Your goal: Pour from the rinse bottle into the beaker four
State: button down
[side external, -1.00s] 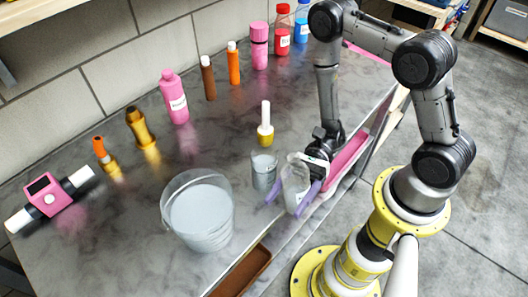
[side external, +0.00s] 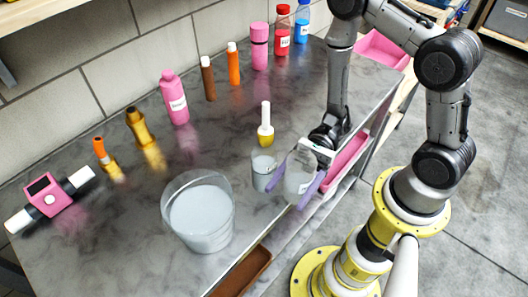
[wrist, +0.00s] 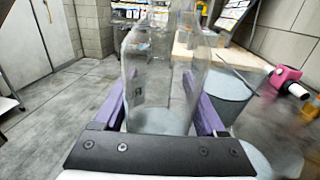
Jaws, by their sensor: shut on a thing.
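The rinse bottle, a clear bottle with a pale label (side external: 299,183), is held near the bench's front edge, roughly upright. My gripper (side external: 296,180) is shut on it, with a purple finger on each side. In the wrist view the clear bottle (wrist: 160,85) stands between the purple fingers (wrist: 163,115). A small glass beaker (side external: 263,172) with greyish liquid stands just left of the bottle in the side view. A glass vessel with grey contents (wrist: 226,95) shows right of the bottle in the wrist view. I cannot read any number marking beaker four.
A large clear bucket (side external: 200,215) of greyish liquid stands front left. A yellow-based white-topped bottle (side external: 265,128) is behind the beaker. Several pink, brown, orange, red and blue containers line the wall. A pink device (side external: 47,195) lies far left. A pink tray (side external: 350,152) is at right.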

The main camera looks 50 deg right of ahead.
aim_at(288, 196)
dwell(0.4)
jog(key=shift+f, duration=2.55)
jog(key=shift+r, duration=0.1)
jog(key=shift+w+r+m+y, duration=0.15)
jog(key=shift+r+m+y, duration=0.05)
jog(key=shift+m, duration=0.85)
jog(key=shift+w+r+m+y, duration=0.1)
jog(key=shift+r+m+y, duration=0.1)
jog(key=shift+m, duration=0.85)
jog(key=shift+w+r+m+t+y, duration=0.15)
jog(key=shift+w+r+m, duration=0.05)
jog(key=shift+r+m, duration=0.65)
jog(key=shift+w+r+m+t+y, duration=0.2)
jog(key=shift+r+m, duration=0.45)
jog(key=shift+m, duration=0.3)
jog(key=shift+s+r+m+t+y, duration=0.2)
jog(key=shift+r+m, duration=0.25)
jog(key=shift+m, duration=0.4)
jog(key=shift+s+r+m+t+y, duration=0.15)
jog(key=shift+r+m, duration=0.25)
jog(key=shift+m, duration=0.45)
jog(key=shift+s+r+m, duration=0.1)
jog(key=shift+r+m, duration=0.1)
jog(key=shift+m, duration=0.1)
jog(key=shift+s+f+m+t, duration=0.1)
jog(key=shift+s+m+t, duration=0.2)
jog(key=shift+m, duration=0.7)
